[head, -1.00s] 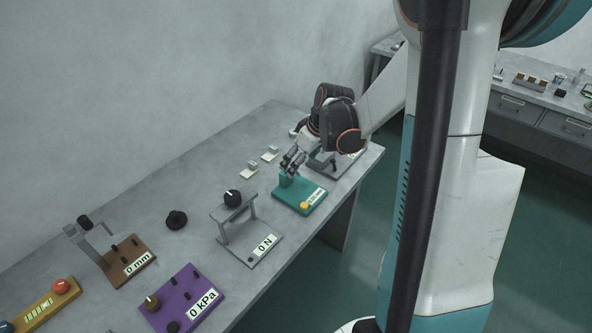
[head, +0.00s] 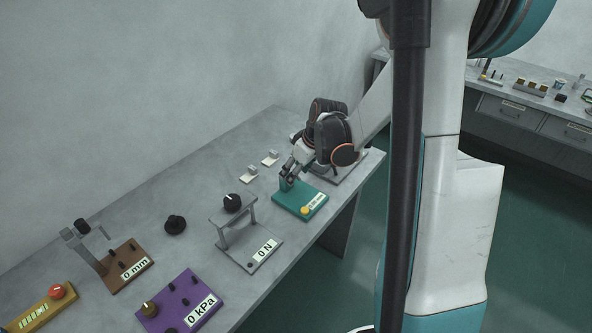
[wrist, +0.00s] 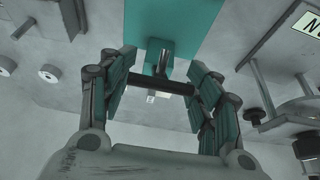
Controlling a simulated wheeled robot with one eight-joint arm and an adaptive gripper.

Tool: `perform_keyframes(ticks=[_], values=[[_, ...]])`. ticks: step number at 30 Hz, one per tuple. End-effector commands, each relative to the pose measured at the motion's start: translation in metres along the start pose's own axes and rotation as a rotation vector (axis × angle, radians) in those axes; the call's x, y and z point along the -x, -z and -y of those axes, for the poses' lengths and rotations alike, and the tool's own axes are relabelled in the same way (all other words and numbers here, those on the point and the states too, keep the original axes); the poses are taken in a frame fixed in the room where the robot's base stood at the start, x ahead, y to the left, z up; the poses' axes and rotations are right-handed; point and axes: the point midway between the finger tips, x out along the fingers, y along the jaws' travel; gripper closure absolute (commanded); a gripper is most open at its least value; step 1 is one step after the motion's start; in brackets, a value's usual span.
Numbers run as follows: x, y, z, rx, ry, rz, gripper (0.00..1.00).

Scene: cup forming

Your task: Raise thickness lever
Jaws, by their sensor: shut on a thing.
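A teal device (head: 302,199) with a flat base, a yellow button and a small label stands near the table's right end. My gripper (head: 287,178) is at the back left of this base, over its short upright post. In the wrist view, my gripper (wrist: 159,86) is closed on a dark crossbar handle (wrist: 160,87), with a ribbed pad against each end. The bar joins a thin stem from a teal block (wrist: 160,58) on the teal base. The lower part of the lever is mostly hidden in the head view.
A grey press stand (head: 248,248) reading 0 N is left of the teal device. A brown gauge (head: 128,266) reads 0 mm and a purple box (head: 182,303) reads 0 kPa. Two small white blocks (head: 259,166) sit behind the teal device. Another grey stand lies behind my arm.

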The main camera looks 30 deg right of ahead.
Motion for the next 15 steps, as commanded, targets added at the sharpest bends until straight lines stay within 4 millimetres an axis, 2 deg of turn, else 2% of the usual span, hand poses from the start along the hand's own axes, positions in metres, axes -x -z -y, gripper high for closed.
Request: perform_keyframes(ticks=[8, 15], values=[[0.001, 0.002, 0.0, 0.001, 0.001, 0.018, 0.88], [0.002, 0.011, 0.001, 0.004, 0.001, 0.127, 0.88]])
